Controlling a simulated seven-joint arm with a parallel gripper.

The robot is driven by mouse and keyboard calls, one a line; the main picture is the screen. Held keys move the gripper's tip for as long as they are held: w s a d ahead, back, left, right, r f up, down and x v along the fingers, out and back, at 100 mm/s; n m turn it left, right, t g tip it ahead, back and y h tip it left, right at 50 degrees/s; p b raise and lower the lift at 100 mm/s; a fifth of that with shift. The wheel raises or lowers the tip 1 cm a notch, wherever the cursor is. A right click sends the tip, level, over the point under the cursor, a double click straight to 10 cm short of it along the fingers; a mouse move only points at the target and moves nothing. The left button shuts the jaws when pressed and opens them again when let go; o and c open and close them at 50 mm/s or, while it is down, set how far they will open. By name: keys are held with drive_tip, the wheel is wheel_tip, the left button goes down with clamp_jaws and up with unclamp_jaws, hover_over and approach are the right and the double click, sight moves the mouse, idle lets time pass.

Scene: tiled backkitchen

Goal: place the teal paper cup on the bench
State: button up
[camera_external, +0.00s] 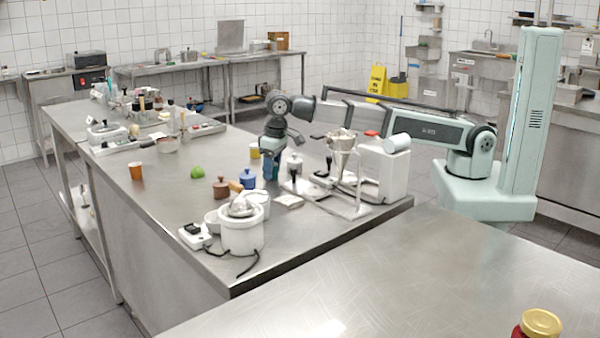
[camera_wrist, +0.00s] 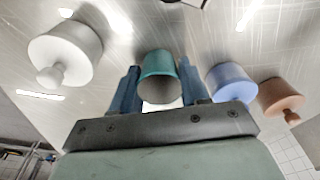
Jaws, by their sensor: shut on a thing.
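The teal paper cup (camera_wrist: 158,63) is between the two blue fingers of my gripper (camera_wrist: 158,84) in the wrist view. My gripper is shut on it, with a finger on each side, and its open mouth faces the camera. In the external view my gripper (camera_external: 271,167) points down low over the steel bench (camera_external: 165,205), among several small pots. The cup is not clearly made out there, as the fingers cover it. I cannot tell whether its base touches the bench.
A blue lidded pot (camera_external: 248,179) and a brown pot (camera_external: 220,188) stand left of my gripper, a white knobbed pot (camera_external: 294,165) to the right. A metal funnel stand (camera_external: 342,150) is further right. A lime (camera_external: 198,173) lies left, with bare bench around it.

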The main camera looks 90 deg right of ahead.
sight(276, 177)
drive_tip(key=shift+f, duration=0.1)
drive_tip(key=o, duration=1.1)
drive_tip(key=shift+c, duration=0.2)
wheel_tip(276, 177, up, 12)
drive_tip(key=s, duration=0.1)
drive_tip(key=shift+s+a, duration=0.2)
drive_tip(key=shift+a, duration=0.05)
